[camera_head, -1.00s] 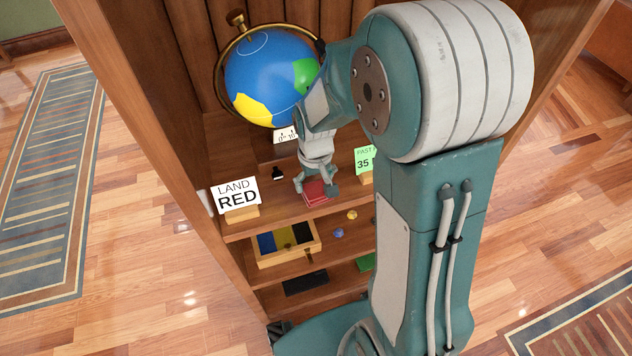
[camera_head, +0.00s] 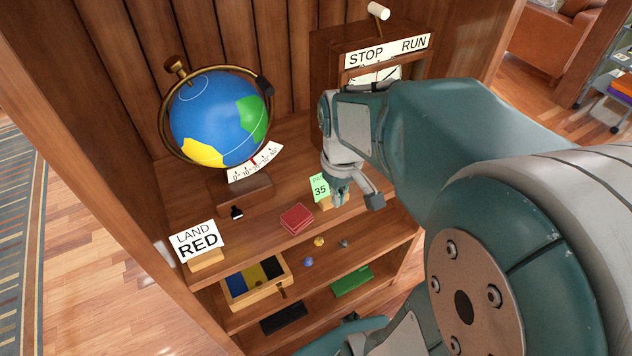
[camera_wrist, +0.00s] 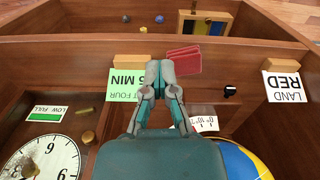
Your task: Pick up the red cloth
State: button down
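The red cloth (camera_head: 297,218) is a small folded red block near the front edge of the top shelf, between the LAND RED card and the green card. My gripper (camera_head: 341,198) is to its right, in front of the green card, and apart from it. In the wrist view the gripper (camera_wrist: 160,66) has its fingertips together with nothing seen between them. The red cloth (camera_wrist: 184,61) shows there just right of the fingertips, partly hidden behind them.
A globe (camera_head: 215,118) stands behind on the top shelf. The LAND RED card (camera_head: 197,240) is at the left, the green 35 MIN card (camera_head: 320,188) at the right. A STOP RUN clock box (camera_head: 388,52) stands at the back right. A divided tray (camera_head: 256,281) is on the shelf below.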

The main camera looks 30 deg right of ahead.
jog(key=shift+c, duration=1.4)
grip_release()
